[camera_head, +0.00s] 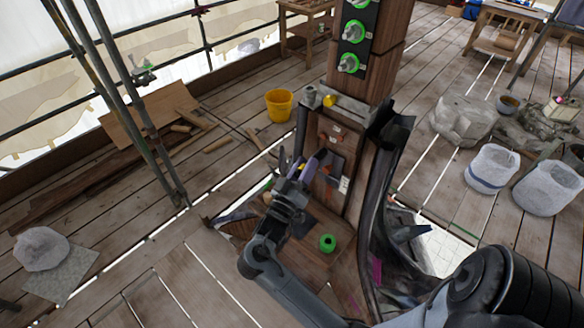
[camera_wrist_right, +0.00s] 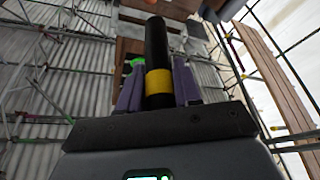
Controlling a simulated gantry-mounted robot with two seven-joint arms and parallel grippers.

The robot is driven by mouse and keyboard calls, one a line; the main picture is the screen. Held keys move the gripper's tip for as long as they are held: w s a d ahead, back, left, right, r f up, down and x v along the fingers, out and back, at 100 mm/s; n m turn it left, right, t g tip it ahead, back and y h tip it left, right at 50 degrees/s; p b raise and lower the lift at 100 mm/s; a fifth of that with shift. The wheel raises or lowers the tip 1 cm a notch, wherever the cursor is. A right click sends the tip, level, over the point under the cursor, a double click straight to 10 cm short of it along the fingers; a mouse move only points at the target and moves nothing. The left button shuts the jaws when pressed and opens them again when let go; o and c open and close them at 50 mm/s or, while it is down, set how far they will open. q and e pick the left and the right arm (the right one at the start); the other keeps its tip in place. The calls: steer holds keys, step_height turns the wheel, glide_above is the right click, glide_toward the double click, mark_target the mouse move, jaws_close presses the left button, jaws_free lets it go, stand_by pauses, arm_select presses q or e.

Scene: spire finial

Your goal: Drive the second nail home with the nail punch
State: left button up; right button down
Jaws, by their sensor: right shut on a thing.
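My right gripper (camera_head: 308,168) has purple fingers and is in front of the wooden post's lower face (camera_head: 350,140). In the right wrist view, its fingers (camera_wrist_right: 158,85) are shut on the nail punch (camera_wrist_right: 156,50), a black rod with a yellow band, pointing away from the wrist. In the head view the punch is too small and covered to make out clearly. A dark plate (camera_head: 333,163) and a small white label (camera_head: 344,184) are on the post face beside the gripper. I cannot make out either nail, or whether the punch touches anything. My left gripper is not in view.
A dark panel with green-ringed knobs (camera_head: 354,31) is higher on the post. A ledge holds a grey cup (camera_head: 311,96) and a small yellow item (camera_head: 328,101). Dark curved pieces (camera_head: 382,180) flank the post. A green ring (camera_head: 327,242) lies below. A yellow bucket (camera_head: 279,104) stands behind.

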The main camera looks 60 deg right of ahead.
mark_target(321, 152)
stand_by(0.3)
steer(key=shift+r+g, duration=0.15)
steer(key=shift+g, duration=0.15)
steer(key=shift+s+d, duration=0.1)
steer(key=shift+d, duration=0.2)
steer(key=shift+s+d+p, duration=0.15)
steer(key=shift+d+p, duration=0.2)
steer(key=shift+d, duration=0.75)
steer(key=shift+s+d+p, duration=0.15)
steer(key=shift+d+p, duration=0.15)
steer(key=shift+d, duration=0.75)
steer(key=shift+s+d, duration=0.1)
steer(key=shift+d, duration=0.55)
steer(key=shift+d, duration=0.25)
